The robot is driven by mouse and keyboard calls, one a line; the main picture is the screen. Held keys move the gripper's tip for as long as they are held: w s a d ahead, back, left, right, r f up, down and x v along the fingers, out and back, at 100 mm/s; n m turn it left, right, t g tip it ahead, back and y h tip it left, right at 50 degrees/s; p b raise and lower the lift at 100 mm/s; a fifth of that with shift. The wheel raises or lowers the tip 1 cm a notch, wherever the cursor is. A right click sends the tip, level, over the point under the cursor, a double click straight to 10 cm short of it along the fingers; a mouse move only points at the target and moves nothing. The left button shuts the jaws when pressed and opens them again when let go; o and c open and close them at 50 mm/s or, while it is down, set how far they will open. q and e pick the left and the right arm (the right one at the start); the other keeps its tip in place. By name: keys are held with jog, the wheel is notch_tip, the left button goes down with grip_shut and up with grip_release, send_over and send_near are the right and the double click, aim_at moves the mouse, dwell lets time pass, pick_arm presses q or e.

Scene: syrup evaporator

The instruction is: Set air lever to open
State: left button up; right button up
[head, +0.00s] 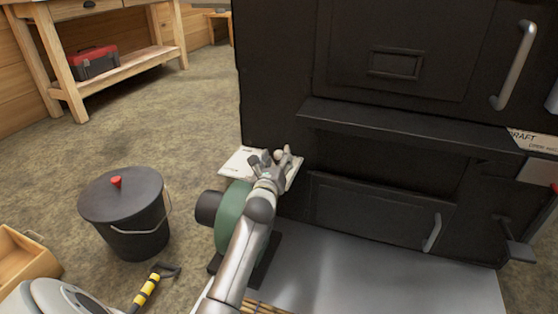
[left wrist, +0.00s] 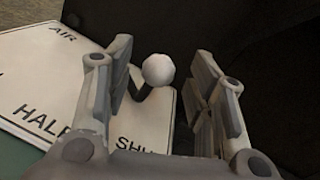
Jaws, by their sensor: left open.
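The air lever has a white ball knob (left wrist: 158,70) on a short dark stem. It stands over a white label plate (left wrist: 60,75) that reads AIR, HALF and SHU..., the last word cut off by my gripper. The knob is nearest the SHU... end. My left gripper (left wrist: 163,85) is open, with one finger on each side of the knob; I cannot tell whether either touches it. In the head view my left gripper (head: 275,160) is at the plate (head: 238,165), beside the black evaporator (head: 345,140), and partly hides the lever. My right gripper is not in view.
A green blower (head: 230,215) stands below the plate, partly behind my left arm. A lidded black bucket (head: 125,200), a yellow-and-black-handled tool (head: 147,290) and a wooden crate (head: 22,258) are on the left. A DRAFT label (head: 535,141) is at right. The floor behind the bucket is clear.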

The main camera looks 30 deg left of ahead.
pick_arm(q)
jog(key=shift+b+x, duration=0.55)
jog(key=shift+x, duration=0.8)
grip_shut()
